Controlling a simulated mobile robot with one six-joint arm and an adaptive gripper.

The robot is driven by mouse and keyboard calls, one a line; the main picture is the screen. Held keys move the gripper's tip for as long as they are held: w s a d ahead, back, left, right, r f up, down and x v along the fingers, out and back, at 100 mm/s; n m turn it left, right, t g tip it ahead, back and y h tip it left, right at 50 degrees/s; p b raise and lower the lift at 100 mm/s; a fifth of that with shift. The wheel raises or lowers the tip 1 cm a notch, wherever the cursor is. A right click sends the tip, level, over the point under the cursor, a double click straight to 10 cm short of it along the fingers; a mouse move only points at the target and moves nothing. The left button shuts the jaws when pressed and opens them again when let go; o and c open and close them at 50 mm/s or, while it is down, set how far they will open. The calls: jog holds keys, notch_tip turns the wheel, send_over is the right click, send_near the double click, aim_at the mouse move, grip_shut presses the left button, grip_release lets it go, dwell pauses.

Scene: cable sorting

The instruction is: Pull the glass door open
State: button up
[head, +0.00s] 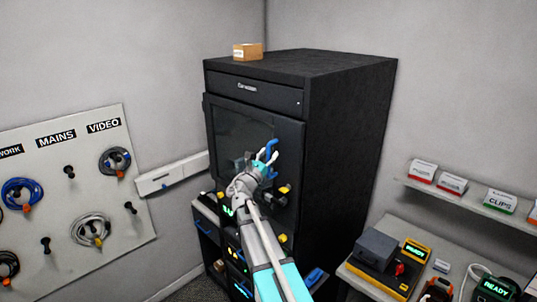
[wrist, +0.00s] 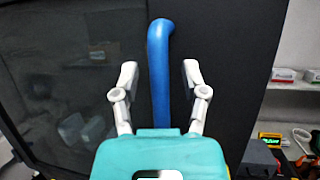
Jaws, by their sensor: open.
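The glass door (head: 232,130) is on the front of the black cabinet and looks shut. Its dark pane (wrist: 60,70) fills the left of the wrist view. A blue bar handle (head: 272,146) stands on the door's right side; it also shows in the wrist view (wrist: 158,45). My gripper (head: 266,156) is at the handle, its light fingers spread wide. In the wrist view my gripper (wrist: 160,74) has one finger on each side of the handle, with gaps on both sides. The handle's lower end is hidden behind the teal gripper body.
The tall cabinet (head: 345,130) carries a small cardboard box (head: 247,51) on top. A board with hung cables (head: 90,230) is at left.

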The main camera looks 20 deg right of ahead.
grip_shut()
jog(key=shift+s+a, duration=0.1)
jog(key=shift+a, duration=0.05)
dwell(0.4)
